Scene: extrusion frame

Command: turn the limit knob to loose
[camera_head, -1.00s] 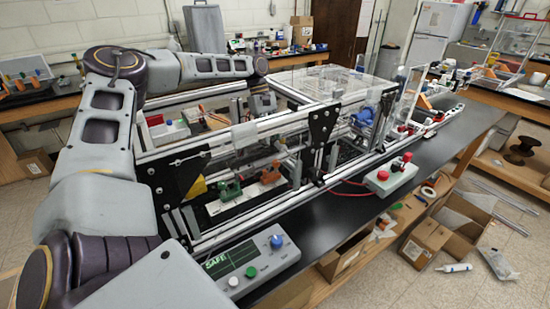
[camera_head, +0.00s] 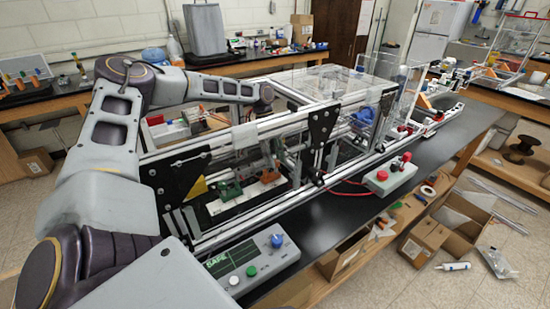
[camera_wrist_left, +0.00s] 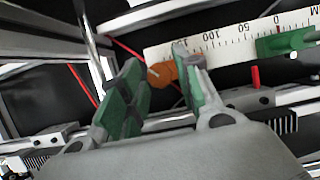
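An orange knob (camera_wrist_left: 162,75) sits beside a white scale strip (camera_wrist_left: 225,42) in the left wrist view. It also shows in the head view (camera_head: 270,176), inside the extrusion frame (camera_head: 290,125). I cannot read a loose or tight marking on it. My left gripper (camera_wrist_left: 152,62) is open, with green-padded fingers apart. The orange knob appears between the fingertips, and I cannot tell whether they touch it. In the head view my left arm reaches over the frame and its fingers are hidden behind the bars. My right gripper is not in view.
A green block (camera_wrist_left: 285,43) sits on the scale, with a red pin (camera_wrist_left: 255,77) nearby. Aluminium bars and black plates (camera_head: 180,180) surround the space. A control box (camera_head: 250,262) reading SAFE and a red-knobbed box (camera_head: 390,177) stand on the black bench.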

